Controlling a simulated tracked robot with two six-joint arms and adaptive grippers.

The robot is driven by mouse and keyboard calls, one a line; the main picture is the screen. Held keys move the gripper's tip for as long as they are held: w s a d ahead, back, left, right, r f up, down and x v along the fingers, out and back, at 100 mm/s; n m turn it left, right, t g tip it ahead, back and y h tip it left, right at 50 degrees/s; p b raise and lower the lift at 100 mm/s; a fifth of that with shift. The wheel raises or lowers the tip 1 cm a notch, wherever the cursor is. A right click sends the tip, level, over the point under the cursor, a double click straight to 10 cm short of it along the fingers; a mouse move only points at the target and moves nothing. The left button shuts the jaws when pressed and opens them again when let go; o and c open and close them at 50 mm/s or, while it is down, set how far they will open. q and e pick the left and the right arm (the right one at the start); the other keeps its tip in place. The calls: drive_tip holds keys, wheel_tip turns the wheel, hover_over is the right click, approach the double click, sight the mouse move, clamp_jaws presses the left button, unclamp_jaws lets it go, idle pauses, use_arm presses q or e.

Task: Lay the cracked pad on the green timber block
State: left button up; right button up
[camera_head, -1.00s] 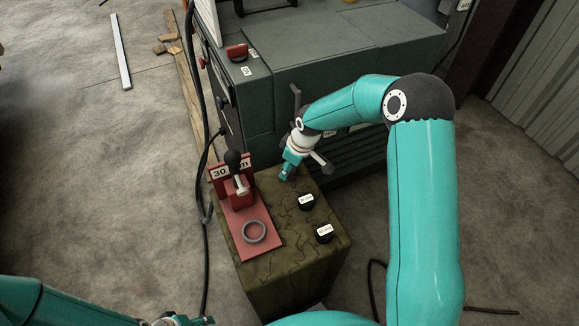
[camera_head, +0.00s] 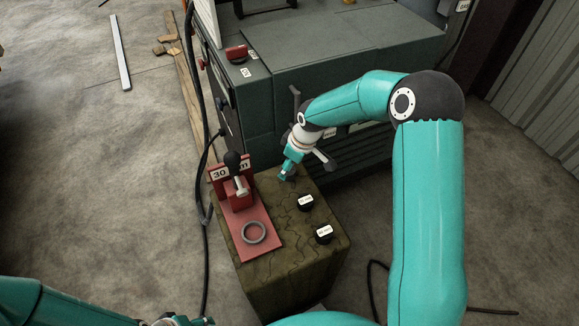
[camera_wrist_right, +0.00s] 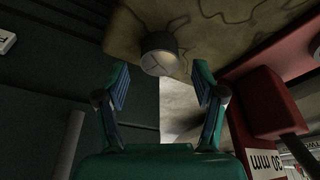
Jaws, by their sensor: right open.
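The green timber block (camera_head: 290,265) stands in the middle of the head view, with dark cracks across its top. My right gripper (camera_head: 285,176) is over its far edge. In the right wrist view the right gripper (camera_wrist_right: 160,88) is open. A short dark round pad with crack-like lines on its pale face, the cracked pad (camera_wrist_right: 160,52), shows just beyond and between the fingertips, at the block's edge. I cannot tell whether it rests fully on the block. The gripper hides it in the head view. My left gripper (camera_head: 178,321) is partly cut off at the bottom edge.
A dark green machine (camera_head: 330,65) rises close behind. A black cable (camera_head: 204,190) hangs at left.

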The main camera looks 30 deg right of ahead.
drive_tip(key=p+v, duration=0.1)
drive_tip(key=v, duration=0.9)
